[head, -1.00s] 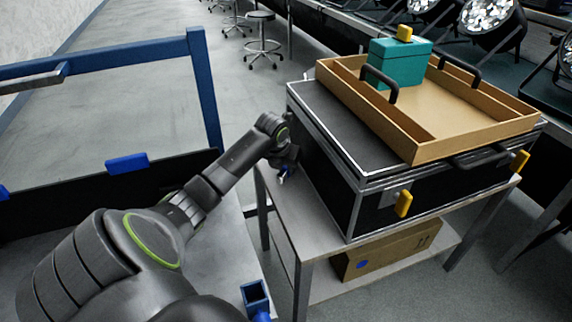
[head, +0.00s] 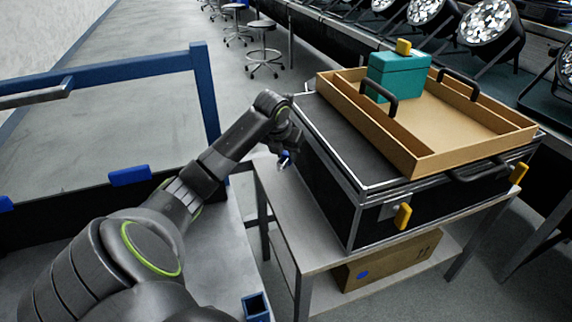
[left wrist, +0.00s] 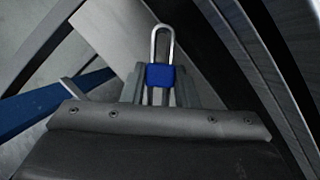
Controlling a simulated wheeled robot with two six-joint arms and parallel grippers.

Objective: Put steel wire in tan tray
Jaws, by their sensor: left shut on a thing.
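The steel wire (left wrist: 163,45) is a bent silver loop with a blue block at its base, seen in the left wrist view. My left gripper (left wrist: 160,88) is shut on it, and the loop sticks out past the fingers. In the head view my left gripper (head: 287,150) hangs at the left side of the black case, above the grey table, with a small blue and silver bit of the wire (head: 284,158) showing. The tan tray (head: 465,112) lies on top of the case, to the right of the gripper and higher than the wire. My right gripper is not in view.
A teal box (head: 398,78) with a yellow top stands in the tray's back left part; the rest of its floor is clear. Black handles (head: 380,88) rise at the tray's sides. The black case (head: 325,180) sits on the grey table (head: 315,238). Blue-framed cart (head: 207,95) at left.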

